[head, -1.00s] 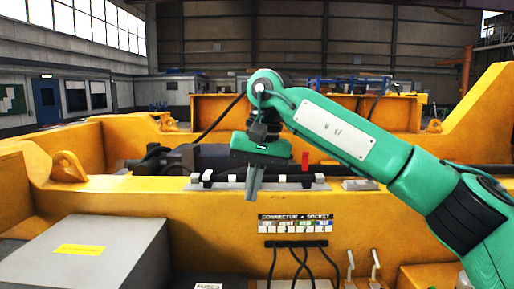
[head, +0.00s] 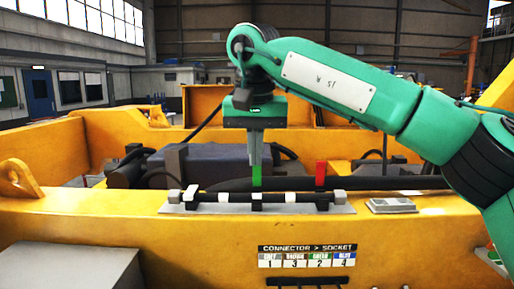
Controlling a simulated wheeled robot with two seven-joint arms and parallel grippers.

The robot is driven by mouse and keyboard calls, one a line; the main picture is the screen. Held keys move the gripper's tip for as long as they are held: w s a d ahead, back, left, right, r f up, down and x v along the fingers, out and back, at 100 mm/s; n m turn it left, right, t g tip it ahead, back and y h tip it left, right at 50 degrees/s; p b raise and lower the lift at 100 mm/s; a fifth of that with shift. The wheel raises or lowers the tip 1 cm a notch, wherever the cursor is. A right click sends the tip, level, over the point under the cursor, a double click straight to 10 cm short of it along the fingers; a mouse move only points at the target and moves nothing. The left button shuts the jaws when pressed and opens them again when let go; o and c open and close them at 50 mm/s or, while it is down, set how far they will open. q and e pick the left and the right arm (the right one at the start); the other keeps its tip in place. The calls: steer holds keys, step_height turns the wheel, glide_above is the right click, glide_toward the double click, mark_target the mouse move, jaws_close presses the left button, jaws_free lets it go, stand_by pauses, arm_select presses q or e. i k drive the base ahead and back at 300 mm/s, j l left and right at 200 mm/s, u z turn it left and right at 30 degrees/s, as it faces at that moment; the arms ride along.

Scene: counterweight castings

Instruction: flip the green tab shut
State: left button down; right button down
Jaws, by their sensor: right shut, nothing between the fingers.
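The green tab (head: 257,180) stands upright at the middle of a connector strip (head: 181,208) on the yellow casting's front ledge. My right gripper (head: 255,158) points straight down with its fingers shut and empty. Its fingertips are at the top of the green tab in the head view; I cannot tell whether they touch it or are in front of it. A red tab (head: 320,175) also stands upright, to the right on the same strip. My left gripper is not in view.
Black bar pieces and pale blocks line the strip. A small grey plate (head: 391,205) lies to its right. A label board (head: 307,257) is on the front face below. A dark motor-like block (head: 225,166) sits behind. A grey box (head: 70,272) stands front left.

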mark_target(256, 169)
steer(key=i, duration=1.05)
